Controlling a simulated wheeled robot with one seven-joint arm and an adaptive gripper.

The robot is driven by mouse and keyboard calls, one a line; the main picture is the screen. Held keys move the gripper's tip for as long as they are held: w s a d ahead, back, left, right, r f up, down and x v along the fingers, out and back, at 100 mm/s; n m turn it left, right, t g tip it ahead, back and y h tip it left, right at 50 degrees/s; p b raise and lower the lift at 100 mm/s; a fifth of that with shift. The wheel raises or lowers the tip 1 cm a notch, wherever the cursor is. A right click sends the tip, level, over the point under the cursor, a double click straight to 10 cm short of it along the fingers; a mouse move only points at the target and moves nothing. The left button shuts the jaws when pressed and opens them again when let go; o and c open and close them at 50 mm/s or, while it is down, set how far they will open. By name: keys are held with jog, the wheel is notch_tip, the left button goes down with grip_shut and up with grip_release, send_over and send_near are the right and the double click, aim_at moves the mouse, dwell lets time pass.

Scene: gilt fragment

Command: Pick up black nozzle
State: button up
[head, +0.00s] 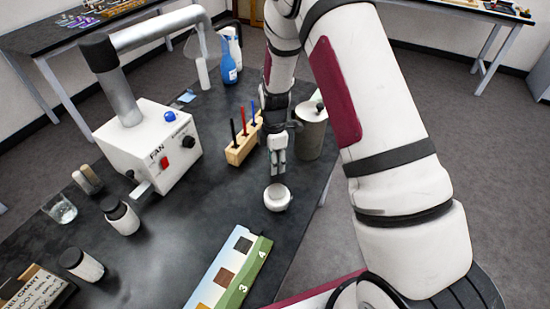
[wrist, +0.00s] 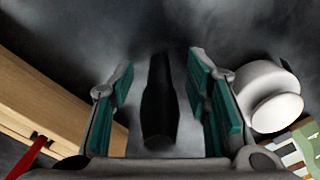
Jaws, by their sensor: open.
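The black nozzle (wrist: 160,100) is a dark tapered piece in the middle of the wrist view, lying on the dark tabletop with its wider end towards me. My gripper (wrist: 160,70) is open, with its teal-padded fingers on either side of the nozzle. A gap shows between the nozzle and each finger. In the head view my gripper (head: 277,168) points down over the table, between the wooden pen block and a small white cup. I cannot make out the nozzle in the head view.
The wooden block (head: 240,152) with pens is to the left, a grey canister (head: 311,135) to the right. A fan unit (head: 150,150) and coloured chart (head: 225,275) share the table.

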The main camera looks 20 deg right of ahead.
jog(key=shift+f, duration=0.15)
grip_shut()
